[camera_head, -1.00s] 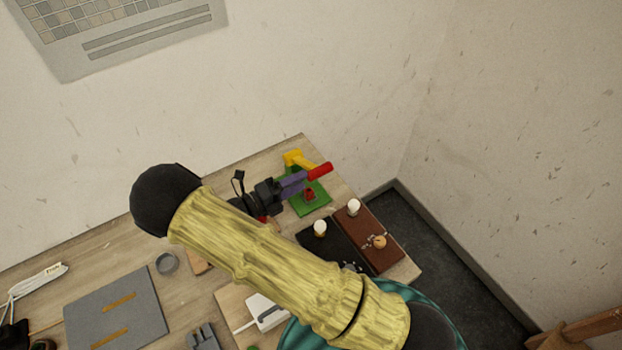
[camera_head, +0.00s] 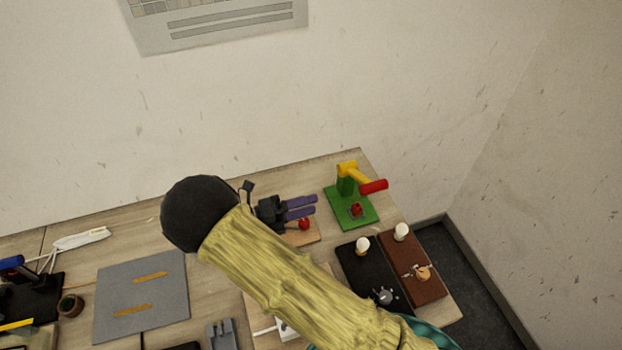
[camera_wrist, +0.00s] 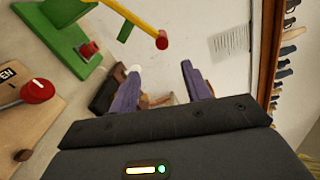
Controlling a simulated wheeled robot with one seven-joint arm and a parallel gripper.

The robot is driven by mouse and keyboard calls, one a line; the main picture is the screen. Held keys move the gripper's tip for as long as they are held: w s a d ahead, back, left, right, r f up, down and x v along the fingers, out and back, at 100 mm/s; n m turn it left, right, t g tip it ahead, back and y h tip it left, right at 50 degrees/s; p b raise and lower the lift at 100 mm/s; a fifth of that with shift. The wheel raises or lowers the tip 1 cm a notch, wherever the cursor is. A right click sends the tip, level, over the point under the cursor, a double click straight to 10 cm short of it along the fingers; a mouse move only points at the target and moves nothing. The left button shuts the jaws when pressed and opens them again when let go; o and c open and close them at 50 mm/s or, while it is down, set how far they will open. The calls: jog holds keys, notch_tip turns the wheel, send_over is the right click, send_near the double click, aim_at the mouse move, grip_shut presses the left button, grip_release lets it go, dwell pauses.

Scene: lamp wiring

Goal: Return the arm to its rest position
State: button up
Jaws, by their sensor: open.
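My gripper (camera_head: 303,207) has two purple fingers, held apart and empty in the head view. It points right, above the table and left of the green press, with a clear gap to it. In the wrist view my gripper (camera_wrist: 158,88) also shows open, with nothing between its fingers. My arm, in a yellow wood-like sleeve with a black elbow, crosses the middle of the head view and hides part of the table.
The green press (camera_head: 366,215) has a yellow lever with a red handle. A black board (camera_head: 366,262) and a brown board (camera_head: 413,245) carry white bulbs. A grey mat (camera_head: 170,300) lies left.

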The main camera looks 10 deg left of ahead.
jog(key=s+d+r+m+g+y, duration=0.1)
jog(key=s+d+m+g+y, duration=0.2)
jog(key=d+m+g+y, duration=1)
jog(key=s+d+r+m+t+y, duration=0.1)
jog(key=d+r+m+t, duration=0.1)
jog(key=m, duration=0.6)
jog(key=s+d+r+m+t+y, duration=0.1)
jog(key=s+d+r+m+t, duration=0.1)
jog(key=d+m, duration=0.3)
jog(key=s+d+r+m+t+y, duration=0.1)
jog(key=d+r+m+t, duration=0.2)
jog(key=m, duration=1)
jog(key=shift+s+d, duration=0.25)
jog(key=shift+d, duration=0.25)
jog(key=shift+w+f, duration=0.1)
jog(key=shift+w, duration=0.1)
jog(key=shift+s+a, duration=0.1)
jog(key=shift+s, duration=0.1)
